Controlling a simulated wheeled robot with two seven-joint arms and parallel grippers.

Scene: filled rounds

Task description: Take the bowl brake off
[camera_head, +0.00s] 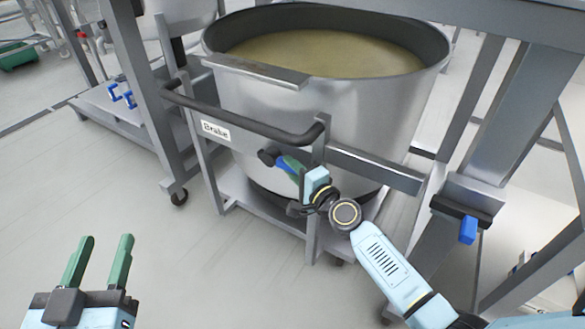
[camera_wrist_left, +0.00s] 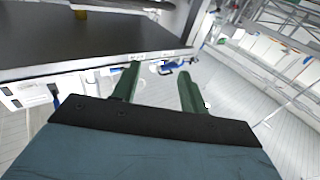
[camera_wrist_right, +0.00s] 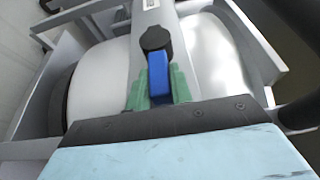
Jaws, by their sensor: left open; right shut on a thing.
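A large steel bowl (camera_head: 320,105) filled with a tan mass sits in a grey wheeled frame with a black push bar (camera_head: 240,122). A white "Brake" label (camera_head: 215,131) is on the frame. Below the bar is a blue brake lever with a black pivot (camera_head: 267,157). My right gripper (camera_head: 291,166) is shut on the blue lever (camera_wrist_right: 158,72); its green fingers sit on both sides of it in the right wrist view (camera_wrist_right: 158,90). My left gripper (camera_head: 98,262) is open and empty over the floor, well apart from the bowl; its fingers also show in the left wrist view (camera_wrist_left: 160,88).
Another frame with blue parts (camera_head: 122,95) stands at the left. A grey post with a blue handle (camera_head: 468,230) stands right of the bowl, near my right arm. The floor (camera_head: 100,190) at front left is clear.

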